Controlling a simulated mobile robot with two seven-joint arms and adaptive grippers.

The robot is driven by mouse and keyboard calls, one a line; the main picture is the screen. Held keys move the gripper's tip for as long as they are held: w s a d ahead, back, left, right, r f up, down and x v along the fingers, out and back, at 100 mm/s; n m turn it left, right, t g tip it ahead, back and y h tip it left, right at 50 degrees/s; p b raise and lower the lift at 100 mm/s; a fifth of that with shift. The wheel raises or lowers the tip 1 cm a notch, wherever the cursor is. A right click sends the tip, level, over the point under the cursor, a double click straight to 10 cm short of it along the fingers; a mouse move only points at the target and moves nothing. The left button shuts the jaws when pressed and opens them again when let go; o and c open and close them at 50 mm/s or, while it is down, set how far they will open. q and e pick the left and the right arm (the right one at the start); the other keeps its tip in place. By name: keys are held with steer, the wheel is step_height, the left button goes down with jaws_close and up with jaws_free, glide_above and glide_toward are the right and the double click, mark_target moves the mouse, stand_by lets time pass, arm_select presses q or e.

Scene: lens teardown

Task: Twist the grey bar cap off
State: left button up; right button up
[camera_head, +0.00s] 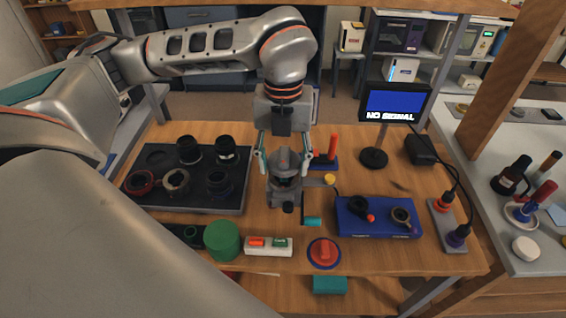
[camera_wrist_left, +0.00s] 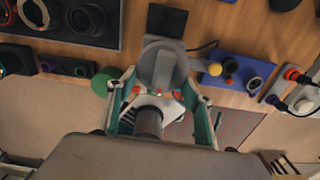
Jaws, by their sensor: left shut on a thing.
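The grey bar cap (camera_head: 283,157) sits on top of a grey fixture (camera_head: 286,188) near the middle of the bench. My left gripper (camera_head: 284,164) reaches down from above, with one finger on each side of the cap, and is shut on it. In the left wrist view, the grey round cap with its raised bar (camera_wrist_left: 162,66) shows just beyond the fingers of my left gripper (camera_wrist_left: 160,94). The exact finger contact is partly hidden. My right gripper is not in view.
A black tray (camera_head: 235,206) of lens parts lies left of the fixture. A teal-ended crank (camera_head: 312,222) sticks out at the fixture's front right. A green cylinder (camera_head: 222,241), a red knob (camera_head: 324,252) and a blue tray (camera_head: 375,230) stand close by. A small monitor (camera_head: 394,103) stands behind.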

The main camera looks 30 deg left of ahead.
mark_target(283, 161)
arm_select(q)
steer(key=shift+r+p, duration=0.9)
steer(key=shift+r, duration=0.75)
steer(key=shift+s, duration=0.1)
